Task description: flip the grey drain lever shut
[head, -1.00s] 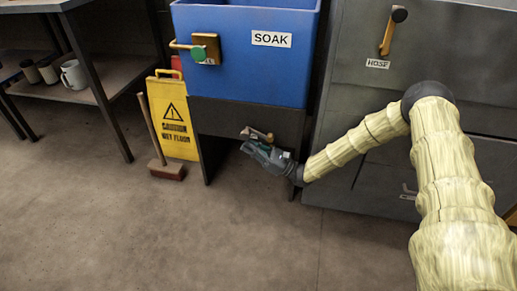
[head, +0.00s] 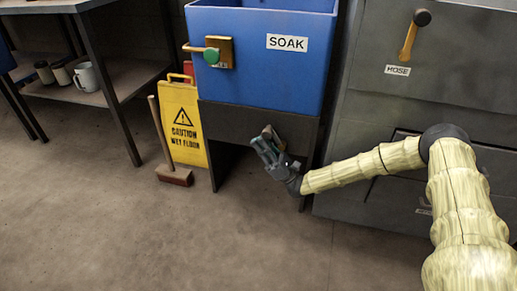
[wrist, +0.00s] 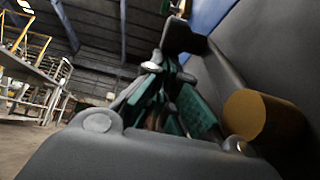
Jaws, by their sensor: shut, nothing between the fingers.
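The small drain lever (head: 268,131), grey-brown, is on the dark stand under the blue SOAK tub. It stands steeply tilted and is partly hidden by my gripper (head: 261,143). My gripper is shut and empty, pointing up and left, right beside the lever; whether they touch is unclear. In the wrist view, my shut fingers (wrist: 165,95) point away from the camera. A brown cylinder (wrist: 258,115), seemingly part of the lever's mount, is just right of them. A dark block beyond the fingertips cannot be told for certain.
A yellow wet-floor sign (head: 182,122) and a broom (head: 174,175) stand left of the stand. A grey cabinet with a HOSE lever (head: 409,38) is at right. The front floor is clear.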

